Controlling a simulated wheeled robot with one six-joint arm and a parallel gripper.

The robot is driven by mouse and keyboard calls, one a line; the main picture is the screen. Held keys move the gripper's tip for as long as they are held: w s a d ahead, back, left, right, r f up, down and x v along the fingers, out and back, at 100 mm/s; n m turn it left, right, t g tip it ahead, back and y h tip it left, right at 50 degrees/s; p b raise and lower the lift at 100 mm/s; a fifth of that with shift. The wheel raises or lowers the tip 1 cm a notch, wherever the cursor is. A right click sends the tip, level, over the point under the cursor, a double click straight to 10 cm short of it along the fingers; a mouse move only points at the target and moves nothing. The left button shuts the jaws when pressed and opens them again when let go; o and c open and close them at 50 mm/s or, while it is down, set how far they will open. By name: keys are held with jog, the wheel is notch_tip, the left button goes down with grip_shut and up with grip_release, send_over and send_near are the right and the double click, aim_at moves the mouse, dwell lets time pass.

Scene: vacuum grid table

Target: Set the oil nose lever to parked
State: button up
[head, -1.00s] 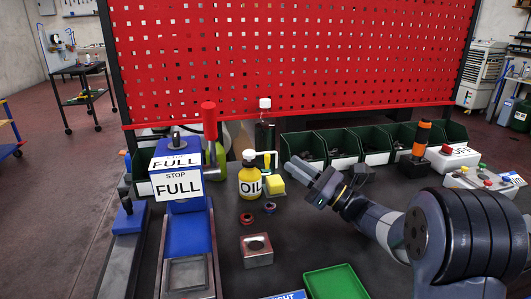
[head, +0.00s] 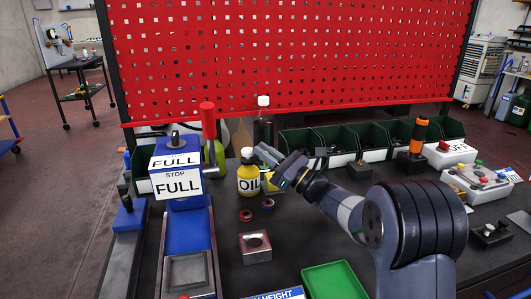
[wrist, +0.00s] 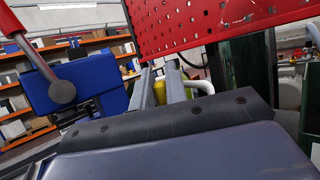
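The yellow OIL bottle (head: 247,181) stands upright on the dark table with a white cap. In the wrist view, a yellow part (wrist: 160,92) shows between my fingers, and a bent white tube (wrist: 203,84), likely its nose lever, lies just right of the right finger. In the head view my gripper hides the bottle's right side and most of the nose. My gripper (head: 270,166) is beside the bottle's upper right, its fingers apart with a gap between them. It also shows in the wrist view (wrist: 161,84). I cannot tell whether a finger touches the nose.
A blue press (head: 187,222) with FULL signs and a red-handled lever (head: 208,120) stands left of the bottle. Dark rings (head: 267,203) and a metal block (head: 255,246) lie in front. Green bins (head: 340,145) line the back below a red pegboard (head: 290,55).

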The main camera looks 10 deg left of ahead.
grip_shut()
